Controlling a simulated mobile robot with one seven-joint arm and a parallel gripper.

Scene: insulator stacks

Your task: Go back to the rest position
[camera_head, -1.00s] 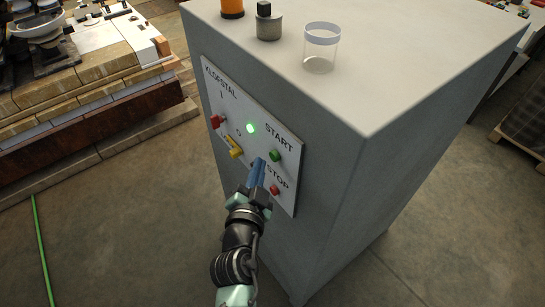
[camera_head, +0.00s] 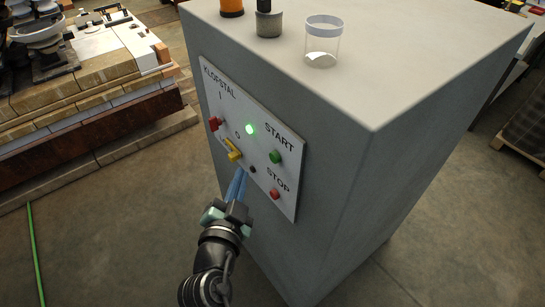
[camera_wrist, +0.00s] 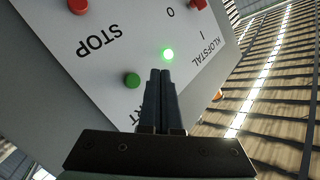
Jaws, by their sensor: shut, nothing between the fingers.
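My gripper (camera_head: 236,187) is shut and empty, its two blue fingers side by side. In the head view it is in front of the lower left part of the white control panel (camera_head: 285,200), below the yellow switch (camera_head: 234,150). The panel is on the grey cabinet's side. It bears a lit green lamp (camera_head: 250,129), a green START button (camera_head: 275,157), a red STOP button (camera_head: 275,194) and a red knob (camera_head: 214,123). In the wrist view the fingers (camera_wrist: 163,75) point toward the panel, with the lit lamp (camera_wrist: 167,54) just past their tips.
The grey cabinet (camera_head: 370,60) carries a clear cup (camera_head: 322,40), a dark-topped grey container (camera_head: 269,22) and an orange item (camera_head: 231,7). Stacked blocks (camera_head: 90,110) stand at left. A green line (camera_head: 38,255) runs along the floor. The floor at lower left is clear.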

